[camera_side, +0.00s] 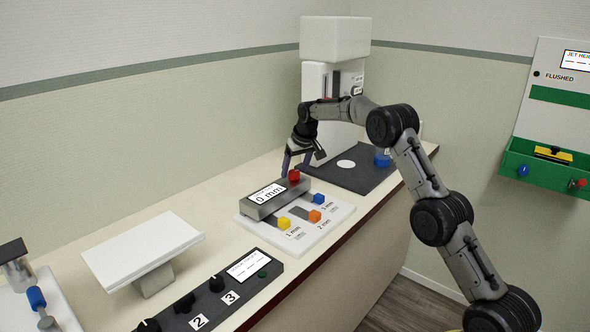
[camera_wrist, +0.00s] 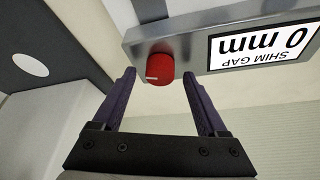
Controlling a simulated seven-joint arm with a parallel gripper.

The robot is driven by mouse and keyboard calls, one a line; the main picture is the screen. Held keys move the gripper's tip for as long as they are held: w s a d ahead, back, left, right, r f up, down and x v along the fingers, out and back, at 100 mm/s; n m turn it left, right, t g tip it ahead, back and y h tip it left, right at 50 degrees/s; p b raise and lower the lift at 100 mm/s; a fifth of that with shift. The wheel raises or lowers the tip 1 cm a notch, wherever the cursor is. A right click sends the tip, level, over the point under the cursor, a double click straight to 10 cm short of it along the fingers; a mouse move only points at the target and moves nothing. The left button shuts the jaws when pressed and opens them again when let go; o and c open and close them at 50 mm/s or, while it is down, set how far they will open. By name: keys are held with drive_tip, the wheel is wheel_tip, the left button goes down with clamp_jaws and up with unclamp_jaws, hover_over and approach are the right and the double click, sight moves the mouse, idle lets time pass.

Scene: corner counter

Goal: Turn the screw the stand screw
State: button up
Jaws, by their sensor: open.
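A red knob (camera_wrist: 160,68) with a white mark line sits at the end of a grey box (camera_wrist: 195,25). The box's display reads "SHIM GAP 0 mm". No label names this knob as the stand screw. My gripper (camera_wrist: 158,76) is open and empty, its purple fingers on either side of the knob's near end. I cannot tell whether they touch it. In the side view the red knob (camera_side: 294,175) shows beside the tips of my gripper (camera_side: 297,167), which points down at the box's far end.
A white board (camera_side: 330,222) holds yellow, orange and blue blocks. A white machine (camera_side: 318,85) stands behind my gripper on a dark mat (camera_side: 345,177). A tilted white plate (camera_side: 143,248) and a dark numbered panel (camera_side: 215,300) lie nearer. A green-trimmed station (camera_side: 550,150) is at right.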

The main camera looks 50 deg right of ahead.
drive_tip(key=shift+f, duration=0.1)
clamp_jaws()
idle(0.4)
drive_tip(key=m+h, duration=0.1)
drive_tip(key=m, duration=0.1)
drive_tip(key=m+g, duration=0.1)
drive_tip(key=m, duration=0.2)
drive_tip(key=shift+w+a+m+h, duration=0.15)
drive_tip(key=shift+m+h, duration=0.15)
drive_tip(key=shift+h, duration=0.1)
drive_tip(key=m, duration=0.2)
drive_tip(key=m+g, duration=0.1)
drive_tip(key=shift+w+m+g+h, duration=0.1)
drive_tip(key=shift+m+g+h, duration=0.2)
drive_tip(key=shift+m+h, duration=0.1)
drive_tip(key=shift+m+g, duration=0.5)
drive_tip(key=shift+m, duration=1.1)
